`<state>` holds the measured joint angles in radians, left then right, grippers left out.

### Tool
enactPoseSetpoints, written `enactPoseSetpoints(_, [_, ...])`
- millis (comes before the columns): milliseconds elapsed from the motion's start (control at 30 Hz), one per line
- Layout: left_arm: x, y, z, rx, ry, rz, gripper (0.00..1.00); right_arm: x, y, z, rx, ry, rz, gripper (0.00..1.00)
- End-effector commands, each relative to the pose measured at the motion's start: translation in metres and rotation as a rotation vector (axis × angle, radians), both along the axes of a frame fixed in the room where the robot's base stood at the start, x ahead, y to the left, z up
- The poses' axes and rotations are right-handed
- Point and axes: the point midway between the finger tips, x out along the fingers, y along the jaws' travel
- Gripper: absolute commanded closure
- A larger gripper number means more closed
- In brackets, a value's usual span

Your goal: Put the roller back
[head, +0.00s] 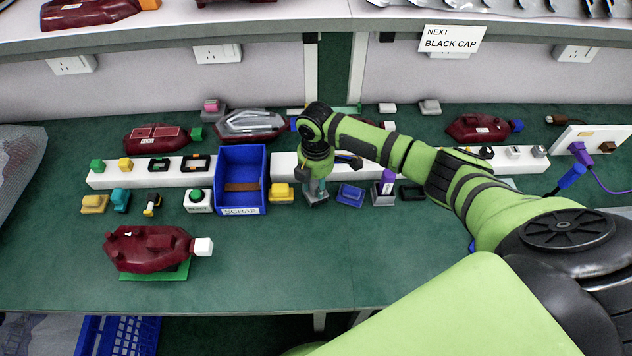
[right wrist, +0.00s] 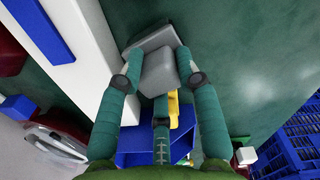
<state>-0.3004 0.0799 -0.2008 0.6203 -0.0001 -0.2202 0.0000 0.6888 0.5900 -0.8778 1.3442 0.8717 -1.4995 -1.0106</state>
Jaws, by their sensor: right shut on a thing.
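My right gripper (head: 316,190) points down at the bench, just right of the blue scrap bin. Its teal fingers are shut on a grey block, which I take to be the roller (right wrist: 158,73), seen between the fingertips in the right wrist view. A wider grey piece, seemingly its stand (right wrist: 150,42), shows right beyond the block and also under the fingers in the head view (head: 317,203). I cannot tell whether the roller rests in it or hangs just above. My left gripper is not in view.
The blue scrap bin (head: 242,209) and a yellow block (head: 281,193) stand left of the gripper; a blue block (head: 350,195) and a purple-topped grey stand (head: 384,190) stand right. A white rail (head: 284,165) runs behind. A dark red lamp (head: 150,247) lies front left.

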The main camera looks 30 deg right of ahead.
Motion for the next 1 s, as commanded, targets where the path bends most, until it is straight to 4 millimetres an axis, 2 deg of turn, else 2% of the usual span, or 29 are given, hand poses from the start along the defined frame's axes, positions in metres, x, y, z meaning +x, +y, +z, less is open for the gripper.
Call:
enactPoseSetpoints(500, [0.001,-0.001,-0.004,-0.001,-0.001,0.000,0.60,-0.003,0.000,-0.015,-0.001,0.008,0.001,1.00])
enactPoseSetpoints(533, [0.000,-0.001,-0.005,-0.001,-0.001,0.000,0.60,-0.004,0.000,-0.016,-0.001,0.010,0.001,0.53])
enactPoseSetpoints(567, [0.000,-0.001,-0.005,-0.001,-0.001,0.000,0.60,-0.004,0.000,-0.017,-0.001,0.011,0.001,0.42])
enactPoseSetpoints(1000, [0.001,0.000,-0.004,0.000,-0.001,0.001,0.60,-0.003,0.000,-0.015,-0.002,0.009,0.000,0.42])
